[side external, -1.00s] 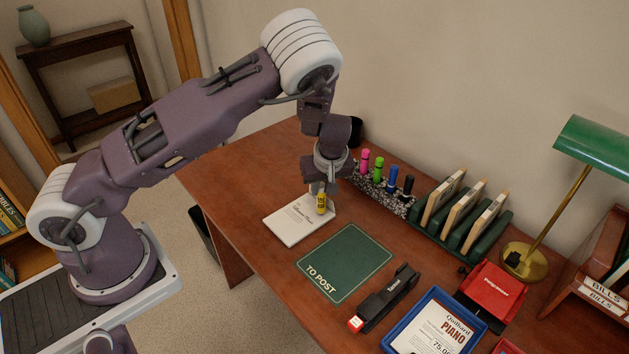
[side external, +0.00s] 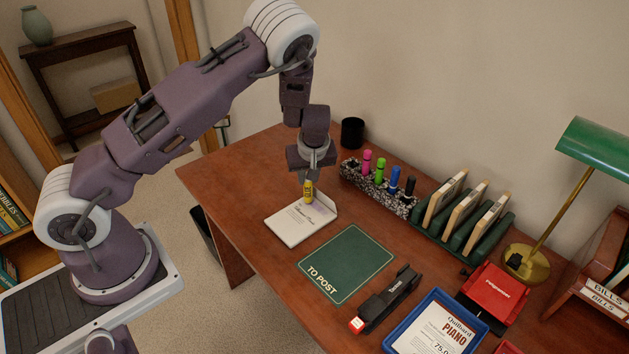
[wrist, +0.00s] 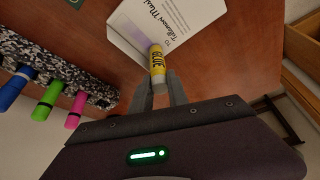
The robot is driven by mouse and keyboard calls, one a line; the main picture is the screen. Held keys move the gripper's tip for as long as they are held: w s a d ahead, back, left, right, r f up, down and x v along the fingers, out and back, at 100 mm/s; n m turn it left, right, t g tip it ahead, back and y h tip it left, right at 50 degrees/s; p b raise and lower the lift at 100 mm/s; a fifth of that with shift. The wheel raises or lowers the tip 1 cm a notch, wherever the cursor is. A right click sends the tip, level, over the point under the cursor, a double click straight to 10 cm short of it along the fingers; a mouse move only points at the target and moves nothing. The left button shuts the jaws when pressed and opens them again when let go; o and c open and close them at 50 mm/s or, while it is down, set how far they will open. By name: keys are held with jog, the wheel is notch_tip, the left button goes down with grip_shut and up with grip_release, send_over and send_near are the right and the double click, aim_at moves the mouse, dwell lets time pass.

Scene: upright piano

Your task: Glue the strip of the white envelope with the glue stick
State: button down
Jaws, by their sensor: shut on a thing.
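The white envelope (side external: 296,226) lies flat on the desk, its printed face up. Its flap (side external: 328,206) is spread open on the desk's back side and carries a pale purple strip, which also shows in the wrist view (wrist: 125,42). My gripper (side external: 307,179) is shut on the yellow glue stick (side external: 308,192) and holds it upright, tip down, at the left part of the flap. In the wrist view the glue stick (wrist: 158,68) has its tip over the flap's edge region. I cannot tell whether the tip touches the paper.
A speckled holder (side external: 372,190) with several markers stands behind the envelope, near a black cup (side external: 352,132). A green "TO POST" mat (side external: 346,262) lies in front of it, with a black stapler (side external: 385,298) beyond. The desk left of the envelope is clear.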

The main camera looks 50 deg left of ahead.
jog(key=shift+a, duration=0.85)
notch_tip(320, 180, up, 8)
dwell(0.5)
jog(key=d, duration=0.2)
jog(key=shift+d, duration=0.3)
jog(key=shift+f, duration=3.4)
jog(key=shift+d+f, duration=0.45)
jog(key=shift+f, duration=0.1)
jog(key=shift+d, duration=2.65)
jog(key=shift+a, duration=3.05)
jog(key=shift+r, duration=4)
